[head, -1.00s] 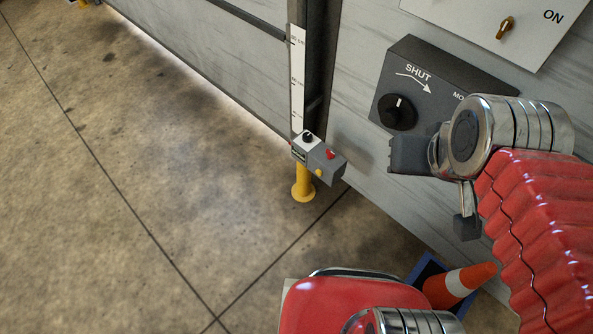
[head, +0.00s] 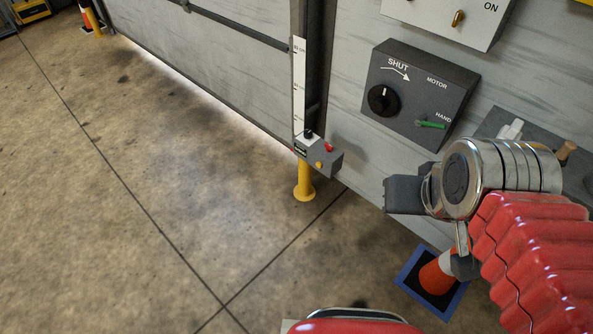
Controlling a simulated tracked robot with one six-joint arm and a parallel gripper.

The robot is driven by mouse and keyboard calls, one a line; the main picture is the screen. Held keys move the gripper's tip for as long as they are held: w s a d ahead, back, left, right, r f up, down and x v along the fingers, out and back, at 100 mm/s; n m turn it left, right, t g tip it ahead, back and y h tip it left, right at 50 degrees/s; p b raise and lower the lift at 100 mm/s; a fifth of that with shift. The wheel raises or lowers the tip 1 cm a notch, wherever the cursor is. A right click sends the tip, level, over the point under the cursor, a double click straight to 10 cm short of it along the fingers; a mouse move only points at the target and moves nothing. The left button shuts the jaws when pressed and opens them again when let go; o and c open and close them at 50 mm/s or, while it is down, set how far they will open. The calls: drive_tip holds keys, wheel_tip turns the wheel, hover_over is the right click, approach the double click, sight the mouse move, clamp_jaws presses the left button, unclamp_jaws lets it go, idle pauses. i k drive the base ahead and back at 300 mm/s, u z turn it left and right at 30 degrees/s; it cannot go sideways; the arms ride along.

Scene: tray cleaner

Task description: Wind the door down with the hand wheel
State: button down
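A white scale (head: 299,85) stands at the door's right side. My gripper (head: 400,195) is below the box, apart from the wheel. Its fingers are not clear, and I see nothing held.
A small control box (head: 318,155) with buttons stands on a yellow post (head: 304,185) by the door. An orange and white cone (head: 436,275) stands in a blue-edged base below my arm. A dark shelf (head: 535,145) with tools is behind my wrist. The floor at left is clear.

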sight(383, 101)
drive_tip(key=z, duration=0.3)
drive_tip(key=i, duration=0.95)
drive_tip(key=u, duration=2.1)
